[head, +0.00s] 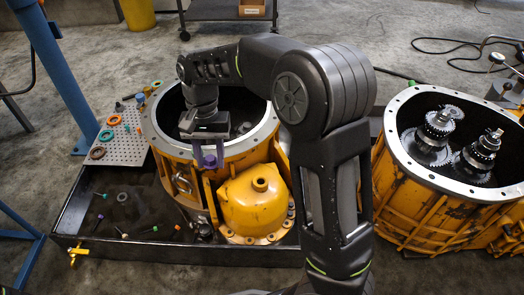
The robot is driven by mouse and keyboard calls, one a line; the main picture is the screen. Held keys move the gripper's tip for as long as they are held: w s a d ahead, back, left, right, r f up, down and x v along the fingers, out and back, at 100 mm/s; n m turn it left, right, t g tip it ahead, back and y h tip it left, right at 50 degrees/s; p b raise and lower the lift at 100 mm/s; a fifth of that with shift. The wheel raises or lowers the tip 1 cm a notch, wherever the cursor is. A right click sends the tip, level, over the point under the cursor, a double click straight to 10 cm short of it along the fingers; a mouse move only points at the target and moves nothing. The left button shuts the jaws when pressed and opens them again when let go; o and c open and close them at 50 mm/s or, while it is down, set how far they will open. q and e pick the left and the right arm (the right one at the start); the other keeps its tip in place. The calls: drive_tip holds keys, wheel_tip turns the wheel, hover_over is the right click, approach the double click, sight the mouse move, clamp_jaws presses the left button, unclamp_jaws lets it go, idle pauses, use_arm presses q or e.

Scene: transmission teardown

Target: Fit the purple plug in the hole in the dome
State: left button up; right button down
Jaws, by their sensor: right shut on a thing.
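The yellow dome (240,208) stands on the front of the left yellow housing, with a round raised hole (260,184) at its top. My right gripper (209,158) points down above the housing's front rim, to the left of the dome's hole and apart from it. It is shut on the small purple plug (210,161), which shows between its fingertips. The plug's lower end is small and hard to make out. My left gripper is not in view.
The open yellow housing (151,124) stands in a dark tray (75,222) with small loose parts on its floor. A perforated plate (128,152) with coloured rings lies to its left. A second housing (405,218) with gears stands right. My right arm crosses the middle.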

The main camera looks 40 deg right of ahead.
use_arm(q)
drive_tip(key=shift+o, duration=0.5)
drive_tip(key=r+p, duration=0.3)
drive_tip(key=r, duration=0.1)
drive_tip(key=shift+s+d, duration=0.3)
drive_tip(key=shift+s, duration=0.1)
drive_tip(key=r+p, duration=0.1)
drive_tip(key=p, duration=0.1)
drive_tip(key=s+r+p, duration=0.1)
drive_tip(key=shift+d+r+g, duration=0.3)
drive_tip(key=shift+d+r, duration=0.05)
use_arm(e)
drive_tip(key=d+f+m+t, duration=0.1)
drive_tip(key=d+f+m, duration=0.3)
drive_tip(key=d+m, duration=0.3)
drive_tip(key=d+f+m+t, duration=0.1)
drive_tip(key=d+f+m, duration=0.3)
drive_tip(key=d+m, duration=0.4)
drive_tip(key=m, duration=0.3)
drive_tip(key=shift+d+f, duration=0.2)
drive_tip(key=shift+d, duration=0.1)
